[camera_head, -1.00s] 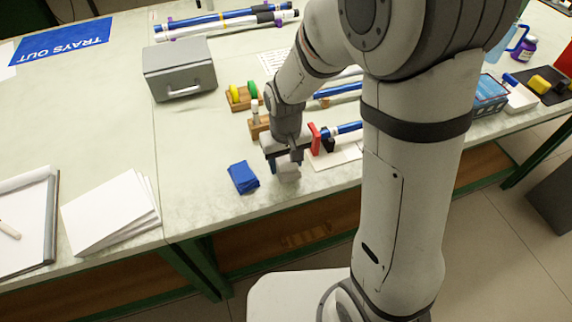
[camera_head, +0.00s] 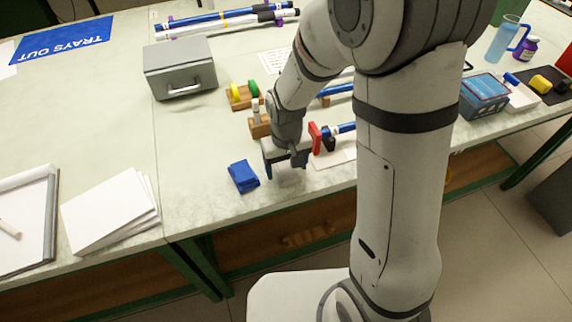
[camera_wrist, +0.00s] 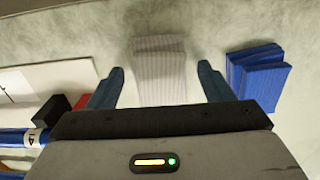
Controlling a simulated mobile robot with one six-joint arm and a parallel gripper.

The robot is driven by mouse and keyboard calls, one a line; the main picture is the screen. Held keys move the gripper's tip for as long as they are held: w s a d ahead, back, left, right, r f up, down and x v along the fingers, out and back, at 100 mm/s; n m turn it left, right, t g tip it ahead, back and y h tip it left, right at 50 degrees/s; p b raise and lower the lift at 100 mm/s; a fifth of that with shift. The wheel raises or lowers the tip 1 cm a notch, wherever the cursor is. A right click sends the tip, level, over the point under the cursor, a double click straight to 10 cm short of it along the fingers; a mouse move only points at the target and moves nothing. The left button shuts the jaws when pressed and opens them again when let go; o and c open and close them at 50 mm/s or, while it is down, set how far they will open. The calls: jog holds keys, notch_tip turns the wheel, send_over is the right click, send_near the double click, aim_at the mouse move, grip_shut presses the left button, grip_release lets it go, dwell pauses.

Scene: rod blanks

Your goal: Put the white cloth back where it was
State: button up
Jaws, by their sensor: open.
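The white cloth (camera_wrist: 160,80), folded and ribbed, lies on the bench and shows between my two fingers in the wrist view. In the head view it is a pale patch (camera_head: 290,179) just below my gripper (camera_head: 287,172), partly hidden by it. My gripper's fingers are spread wide in the wrist view (camera_wrist: 160,70), one on each side of the cloth, with a gap on both sides. A folded blue cloth (camera_head: 243,177) lies to the left in the head view and to the right in the wrist view (camera_wrist: 256,75).
A red and black holder (camera_head: 316,138) with a blue rod stands close right of my gripper. A wooden block (camera_head: 259,127) is behind it. A grey box (camera_head: 180,68) and a paper stack (camera_head: 110,212) lie left. The bench's front edge is close.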

aim_at(286, 166)
notch_tip(286, 166, up, 12)
jog(key=p, duration=0.1)
jog(key=s+d+r+m+t, duration=0.2)
jog(key=s+d+r, duration=0.4)
jog(key=s+d, duration=0.5)
jog(key=shift+s+d+m+t, duration=0.4)
jog(key=shift+d+m, duration=0.1)
jog(key=shift+m, duration=0.1)
jog(key=shift+r+p, duration=0.5)
dwell(0.3)
